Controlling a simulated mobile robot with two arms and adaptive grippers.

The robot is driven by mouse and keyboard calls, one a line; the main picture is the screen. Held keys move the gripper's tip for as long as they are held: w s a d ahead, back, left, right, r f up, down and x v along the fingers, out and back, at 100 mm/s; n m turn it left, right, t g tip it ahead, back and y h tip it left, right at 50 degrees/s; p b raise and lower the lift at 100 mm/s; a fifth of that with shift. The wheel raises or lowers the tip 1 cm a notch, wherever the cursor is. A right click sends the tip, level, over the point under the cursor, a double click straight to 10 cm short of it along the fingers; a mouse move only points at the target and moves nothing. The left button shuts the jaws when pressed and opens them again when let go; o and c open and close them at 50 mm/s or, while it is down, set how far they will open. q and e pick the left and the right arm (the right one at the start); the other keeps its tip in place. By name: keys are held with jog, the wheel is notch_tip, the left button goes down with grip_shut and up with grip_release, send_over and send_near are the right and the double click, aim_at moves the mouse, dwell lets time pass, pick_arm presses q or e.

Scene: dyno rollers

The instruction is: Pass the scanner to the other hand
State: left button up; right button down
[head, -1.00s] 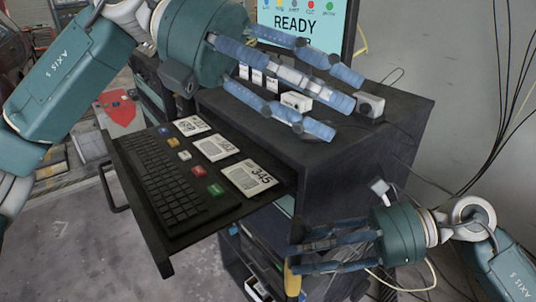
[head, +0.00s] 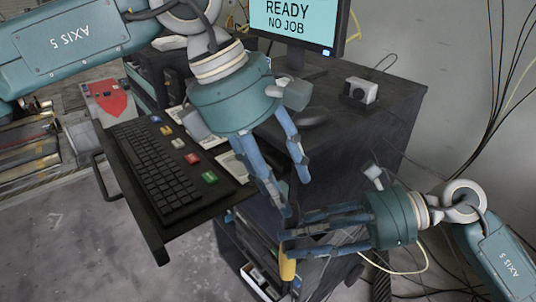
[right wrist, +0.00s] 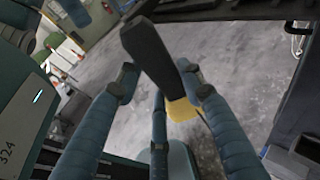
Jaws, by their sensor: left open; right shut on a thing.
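The scanner shows as a yellow piece (head: 288,269) at the fingertips of my right gripper (head: 287,246) in the head view; the fingers hide much of it. In the right wrist view, its long black part (right wrist: 148,50) and yellow part (right wrist: 182,109) stand between the fingers of my right gripper (right wrist: 158,84), which is shut on it. My left gripper (head: 294,192) is open and empty. Its fingers point down, just above the right gripper's fingertips and the scanner, in front of the cabinet.
A dark cabinet (head: 375,135) carries a monitor (head: 298,30) reading "READY NO JOB" and a small white device (head: 361,91). Its pulled-out drawer holds a keyboard (head: 160,170), coloured buttons and cards beside my left gripper. Cables hang at the right wall.

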aim_at(293, 206)
pick_arm(q)
jog(key=shift+x, duration=2.25)
jog(key=shift+r, duration=0.1)
jog(key=c, duration=1.2)
jog(key=shift+s+d, duration=0.1)
jog(key=shift+s, duration=0.05)
grip_shut()
pick_arm(e)
jog(key=c, duration=1)
grip_release()
jog(key=shift+w, duration=0.1)
